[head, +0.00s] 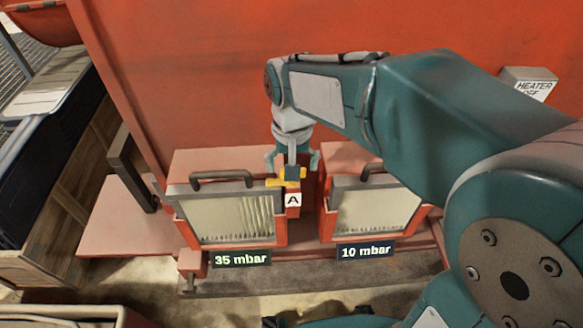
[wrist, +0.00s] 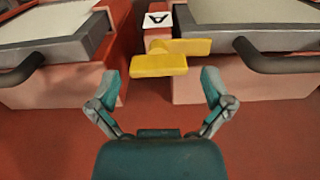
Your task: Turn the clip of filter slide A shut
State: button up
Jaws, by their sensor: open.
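The yellow clip (head: 272,183) sits on top of the narrow red post marked A (head: 293,200), between two filter slides in the head view. In the wrist view the clip (wrist: 160,65) shows as two yellow pieces, the nearer one between my fingertips. My gripper (head: 293,161) points down over the clip, fingers spread to both sides. In the wrist view my gripper (wrist: 160,82) is open, with no visible contact.
The right slide (head: 375,208) stands above a "10 mbar" display (head: 366,250); a "35 mbar" display (head: 240,259) is under the left one. Dark handles (head: 222,176) rise from the slides' top edges. A red wall stands behind. A dark bracket (head: 132,168) is at left.

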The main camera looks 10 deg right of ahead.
notch_tip(320, 180, up, 11)
dwell(0.3)
jog(key=shift+a, duration=0.1)
